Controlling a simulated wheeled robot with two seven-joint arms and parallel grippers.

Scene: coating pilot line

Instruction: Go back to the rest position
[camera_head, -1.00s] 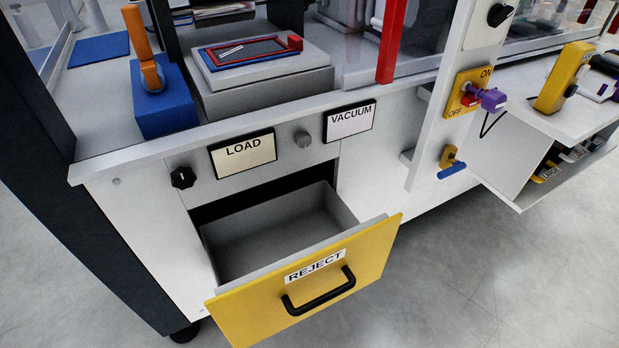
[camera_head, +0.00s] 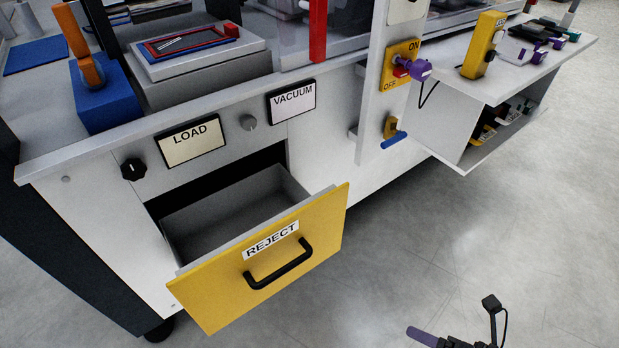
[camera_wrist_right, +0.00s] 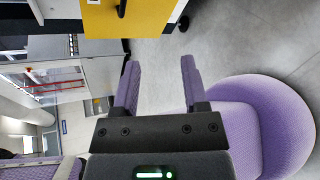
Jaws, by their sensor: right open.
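My right gripper (camera_head: 458,338) shows at the bottom edge of the head view, over the floor, well apart from the machine. In the right wrist view its two purple fingers (camera_wrist_right: 160,85) stand wide apart with only floor between them, so it is open and empty. My left gripper is not in view. The yellow REJECT drawer (camera_head: 325,228) is pulled out from the machine, and its inside looks empty where visible. The yellow drawer front also shows at the top of the right wrist view (camera_wrist_right: 145,20).
Above the drawer are the LOAD panel (camera_head: 191,141), the VACUUM panel (camera_head: 292,101) and a black knob (camera_head: 133,169). A yellow ON/OFF switch (camera_head: 392,78) with a purple part is on the post. A shelf unit (camera_head: 520,70) juts out at right. The floor at lower right is clear.

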